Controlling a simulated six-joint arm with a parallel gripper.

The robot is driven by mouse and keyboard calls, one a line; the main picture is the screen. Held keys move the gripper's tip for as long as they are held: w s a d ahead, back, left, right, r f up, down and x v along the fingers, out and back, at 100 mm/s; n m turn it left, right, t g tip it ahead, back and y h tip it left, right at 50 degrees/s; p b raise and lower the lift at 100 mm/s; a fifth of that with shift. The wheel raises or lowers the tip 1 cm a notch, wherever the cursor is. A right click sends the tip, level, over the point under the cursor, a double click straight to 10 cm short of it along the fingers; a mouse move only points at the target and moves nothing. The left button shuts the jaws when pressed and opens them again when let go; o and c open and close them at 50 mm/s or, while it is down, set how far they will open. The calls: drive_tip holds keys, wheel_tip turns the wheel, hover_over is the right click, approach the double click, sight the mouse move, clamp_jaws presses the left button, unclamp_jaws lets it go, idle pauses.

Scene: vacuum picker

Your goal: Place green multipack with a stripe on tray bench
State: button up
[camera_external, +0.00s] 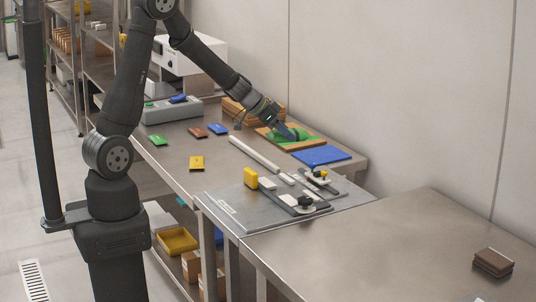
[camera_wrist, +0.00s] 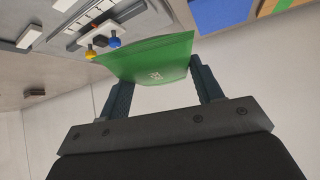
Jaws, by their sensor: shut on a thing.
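My gripper (camera_external: 297,138) is at the far end of the steel bench (camera_external: 218,165), low over a wooden board (camera_external: 315,143). In the wrist view my gripper (camera_wrist: 160,90) is shut on a green pack (camera_wrist: 150,60), which spans both fingers and bears a small white mark. No stripe shows on its visible face. In the external view, green (camera_external: 282,141) shows around the fingertips over the board; I cannot tell how much is the held pack. Another small green pack (camera_external: 158,141) lies on the bench's left side.
A blue mat (camera_external: 320,156) lies beside the board. Red, blue and yellow (camera_external: 196,163) packs lie on the bench. A grey plate with fixtures (camera_external: 230,208) is nearer. Stacked wooden boards (camera_external: 238,109) stand behind, near the wall. The right-hand table (camera_external: 360,245) is mostly clear.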

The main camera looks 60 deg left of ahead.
drive_tip(key=s+a+f+n+y, duration=0.1)
drive_tip(key=a, duration=1)
drive_tip(key=s+a+f+n, duration=0.1)
drive_tip(key=a+f, duration=0.1)
drive_tip(key=a, duration=0.9)
drive_tip(key=s+a+f+n+y, duration=0.1)
drive_tip(key=s+a, duration=0.4)
drive_tip(key=a, duration=0.3)
drive_tip(key=s+a+f, duration=0.1)
drive_tip(key=s+a, duration=0.4)
drive_tip(key=a, duration=0.4)
drive_tip(key=shift+f, duration=3.4)
drive_tip(key=shift+f, duration=0.6)
drive_tip(key=o, duration=1.2)
drive_tip(key=shift+o, duration=0.2)
drive_tip(key=v, duration=1.7)
drive_tip(key=shift+s+d, duration=0.3)
drive_tip(key=shift+s, duration=0.05)
